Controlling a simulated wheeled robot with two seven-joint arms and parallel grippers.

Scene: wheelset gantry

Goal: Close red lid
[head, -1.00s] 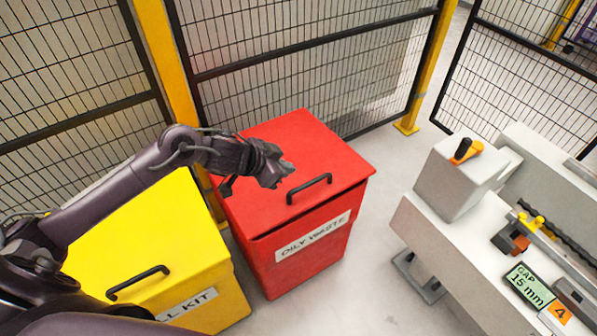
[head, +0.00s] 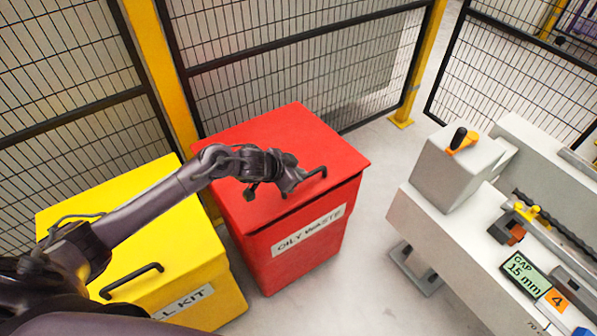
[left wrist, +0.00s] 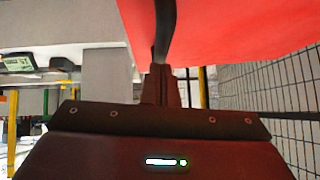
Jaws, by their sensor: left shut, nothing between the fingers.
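The red lid (head: 250,133) lies nearly flat on the red OILY WASTE bin (head: 300,255), with a thin dark gap along its front edge. A black bar handle (head: 318,172) is on the lid near that edge. My left gripper (head: 298,184) is over the front of the lid at the handle and hides part of it. In the left wrist view, the shut, empty fingers (left wrist: 160,85) are close to the dark handle bar (left wrist: 165,30), with the red lid above; I cannot tell whether they touch. My right gripper is not in view.
A yellow bin (head: 165,240) with a black handle stands left of the red bin, under my left arm. Mesh fencing (head: 290,60) with yellow posts is close behind. A grey machine bench (head: 450,225) stands right, with clear floor between.

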